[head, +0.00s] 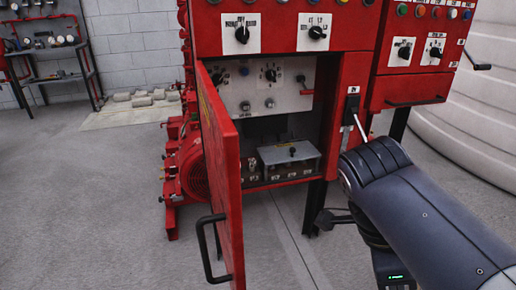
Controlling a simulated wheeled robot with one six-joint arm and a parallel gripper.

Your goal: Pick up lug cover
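The lug cover seems to be the grey, flat-topped lid with a small black knob (291,153) inside the open red cabinet, on its lower level. It sits level above a row of terminals with small white labels, which show below its front edge. My arm reaches in from the lower right as a large dark grey link, to the right of the cabinet opening. Nothing of mine touches the cover.
The red cabinet door (222,170) stands open toward me, with a black handle (212,248), left of the opening. A lever switch (352,112) is on the cabinet's right post. A red pump (190,165) stands behind the door.

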